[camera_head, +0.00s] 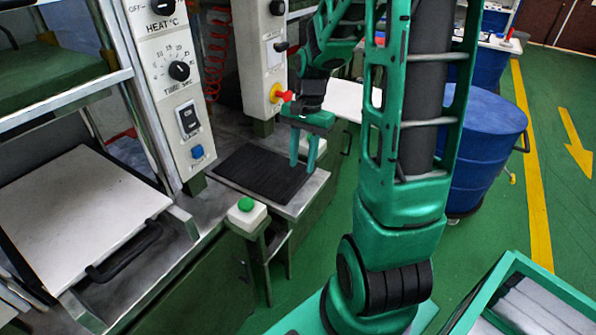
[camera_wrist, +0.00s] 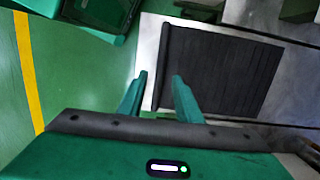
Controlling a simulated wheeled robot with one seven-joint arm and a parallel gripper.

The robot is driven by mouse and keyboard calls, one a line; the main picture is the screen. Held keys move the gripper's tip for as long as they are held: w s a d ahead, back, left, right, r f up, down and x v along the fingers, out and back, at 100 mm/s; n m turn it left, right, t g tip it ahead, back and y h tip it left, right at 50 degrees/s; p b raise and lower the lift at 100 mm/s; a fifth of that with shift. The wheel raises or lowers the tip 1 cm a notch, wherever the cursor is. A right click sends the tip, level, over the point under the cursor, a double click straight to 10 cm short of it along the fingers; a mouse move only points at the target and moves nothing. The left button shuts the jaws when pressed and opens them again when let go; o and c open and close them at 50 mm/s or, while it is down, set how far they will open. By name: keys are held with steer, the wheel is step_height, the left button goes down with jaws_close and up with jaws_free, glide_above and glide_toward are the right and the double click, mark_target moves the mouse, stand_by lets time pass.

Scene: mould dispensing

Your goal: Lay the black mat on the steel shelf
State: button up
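The black mat (camera_head: 262,174) lies flat on the steel shelf (camera_head: 305,193), between the two control panels. In the wrist view the ribbed mat (camera_wrist: 225,75) fills much of the shelf (camera_wrist: 148,50), with a thick rolled edge on its left side. My gripper (camera_head: 303,165) points down at the mat's right end in the head view. Its green fingers stand apart. In the wrist view the gripper (camera_wrist: 160,76) is open, with the mat's rolled edge seen between and beyond the fingertips. Nothing is held between them. Whether a fingertip touches the mat or shelf cannot be told.
A green button box (camera_head: 247,213) stands at the shelf's front left corner. Control panels (camera_head: 170,80) rise on both sides of the shelf. A white board with a handle (camera_head: 80,215) lies at left. Blue barrels (camera_head: 485,150) and a green crate (camera_head: 530,300) are at right.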

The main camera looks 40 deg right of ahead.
step_height(320, 180, up, 7)
steer(key=s+a+n+h, duration=0.1)
steer(key=s+n, duration=0.6)
steer(key=s, duration=1.2)
steer(key=shift+s+a+r+n+t+h, duration=0.3)
steer(key=shift+s+a+r, duration=0.05)
steer(key=shift+a, duration=0.1)
